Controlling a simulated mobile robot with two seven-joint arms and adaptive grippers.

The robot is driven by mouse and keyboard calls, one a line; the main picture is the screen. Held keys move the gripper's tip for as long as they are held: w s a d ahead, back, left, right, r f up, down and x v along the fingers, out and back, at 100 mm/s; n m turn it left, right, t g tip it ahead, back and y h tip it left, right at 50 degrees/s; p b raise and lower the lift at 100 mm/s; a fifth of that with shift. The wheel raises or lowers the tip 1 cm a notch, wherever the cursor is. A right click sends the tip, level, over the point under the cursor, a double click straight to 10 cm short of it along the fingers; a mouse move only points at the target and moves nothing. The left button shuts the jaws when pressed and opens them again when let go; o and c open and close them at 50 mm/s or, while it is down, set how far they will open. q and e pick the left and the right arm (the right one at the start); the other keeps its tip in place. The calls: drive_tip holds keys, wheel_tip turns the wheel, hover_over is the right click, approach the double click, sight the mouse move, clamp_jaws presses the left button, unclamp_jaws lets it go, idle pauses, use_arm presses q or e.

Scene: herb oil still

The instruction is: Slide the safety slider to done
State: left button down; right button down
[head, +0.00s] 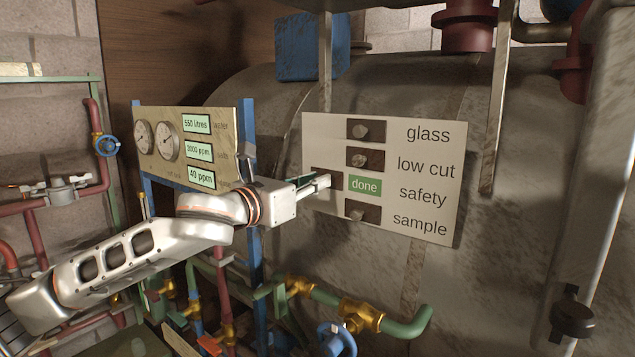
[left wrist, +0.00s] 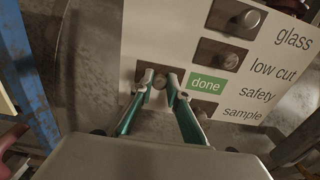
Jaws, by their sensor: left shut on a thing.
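The white panel (head: 435,150) carries rows labelled glass, low cut, safety and sample. In the safety row a green "done" label (head: 365,185) shows at the right of the slot, and it also shows in the left wrist view (left wrist: 208,84). My left gripper (head: 326,181) is at the left part of the safety row. In the left wrist view, its green-sided fingers (left wrist: 160,82) are closed around the round safety slider knob (left wrist: 160,81). My right gripper is not in view.
Other knobs sit in the glass (head: 361,132), low cut (head: 359,160) and sample (head: 357,215) slots, close above and below. A gauge panel (head: 228,140) on blue posts stands left of the white panel. Green pipes with brass valves (head: 362,317) run below. A large metal tank (head: 400,85) is behind.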

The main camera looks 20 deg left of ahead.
use_arm(q)
drive_tip(key=c, duration=1.9)
unclamp_jaws()
drive_tip(key=shift+w+a, duration=0.1)
drive_tip(key=shift+a, duration=0.2)
drive_tip(key=shift+d, duration=0.1)
drive_tip(key=v, duration=1.2)
